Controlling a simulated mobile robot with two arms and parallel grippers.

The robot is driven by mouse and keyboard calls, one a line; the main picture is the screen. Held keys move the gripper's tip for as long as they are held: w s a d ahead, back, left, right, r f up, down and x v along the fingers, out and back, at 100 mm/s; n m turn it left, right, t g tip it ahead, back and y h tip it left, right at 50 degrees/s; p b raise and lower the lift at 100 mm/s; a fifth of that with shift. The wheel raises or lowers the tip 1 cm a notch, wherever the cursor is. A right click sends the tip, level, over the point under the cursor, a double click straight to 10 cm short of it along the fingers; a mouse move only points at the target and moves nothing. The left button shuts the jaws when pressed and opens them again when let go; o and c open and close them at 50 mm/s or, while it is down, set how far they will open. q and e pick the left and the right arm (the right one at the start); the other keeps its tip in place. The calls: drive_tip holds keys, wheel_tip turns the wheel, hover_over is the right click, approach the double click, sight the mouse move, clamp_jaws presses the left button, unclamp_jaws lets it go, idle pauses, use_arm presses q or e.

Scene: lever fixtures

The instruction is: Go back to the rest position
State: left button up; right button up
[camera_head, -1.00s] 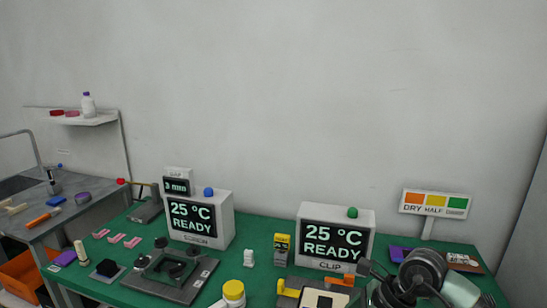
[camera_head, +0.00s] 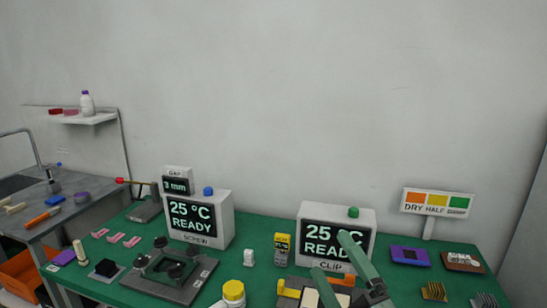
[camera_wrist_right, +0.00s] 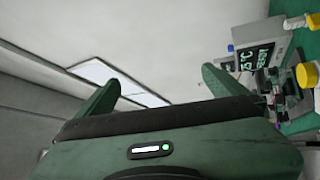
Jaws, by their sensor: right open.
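My right gripper (camera_head: 330,254) shows in the head view at the lower right, its two green fingers spread and pointing up and left. It stands in front of the CLIP monitor (camera_head: 308,215) and covers part of its screen and of the clip fixture (camera_head: 288,301) below. In the right wrist view the same gripper (camera_wrist_right: 159,78) has its fingers wide apart with nothing between them. Past the fingers are wall and a ceiling light panel (camera_wrist_right: 118,82). My left gripper is not in view.
A purple block (camera_head: 410,255) lies at the right. The space above the table is clear.

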drive_tip(key=s+d+f+m+g+h, duration=0.25)
drive_tip(key=d+f+m+h, duration=0.25)
drive_tip(key=f+m, duration=0.25)
drive_tip(key=s+d+f+m+g+h, duration=0.2)
drive_tip(key=d+f+m+g+h, duration=0.3)
drive_tip(key=f, duration=0.4)
drive_tip(key=s+f+m+g+y, duration=0.1)
drive_tip(key=s+f+m+g, duration=0.3)
drive_tip(key=s+f, duration=0.55)
drive_tip(key=s+f+m+g+y, duration=0.1)
drive_tip(key=s+f+m+g, duration=0.1)
drive_tip(key=s+f+g, duration=0.75)
drive_tip(key=s+f+t, duration=0.1)
drive_tip(key=s+f, duration=0.2)
drive_tip(key=f, duration=0.9)
drive_tip(key=s+f+t, duration=0.1)
drive_tip(key=s+f, duration=0.1)
drive_tip(key=f, duration=1.1)
drive_tip(key=s+d+f, duration=0.2)
drive_tip(key=s+f, duration=1.1)
drive_tip(key=s, duration=0.3)
drive_tip(key=shift+f+g, duration=0.25)
drive_tip(key=shift+g, duration=0.05)
